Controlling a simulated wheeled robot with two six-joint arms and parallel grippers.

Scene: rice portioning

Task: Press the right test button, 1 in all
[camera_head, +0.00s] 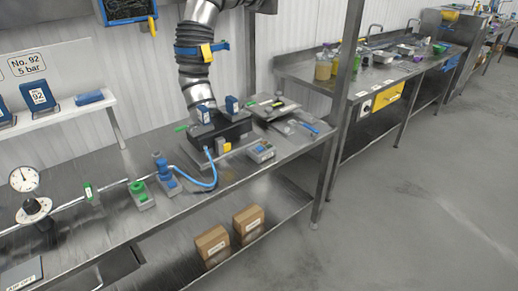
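Neither of my grippers is in view. No label in the head view marks a test button, and I cannot tell which part is the right one. A black device (232,134) with two blue blocks (205,113) (232,104) on top stands at the back of the steel bench (115,240). A small grey box with a blue top (261,152) lies in front of it. A grey block with a green cap (141,195) and a blue fitting (166,176) with a blue hose (212,172) stand nearer the middle.
A pressure gauge (24,179) stands at the left of the bench. Two cardboard boxes (212,244) (248,222) are on the lower shelf. A metal post (343,90) rises at the bench's right end. Open floor (420,220) lies to the right.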

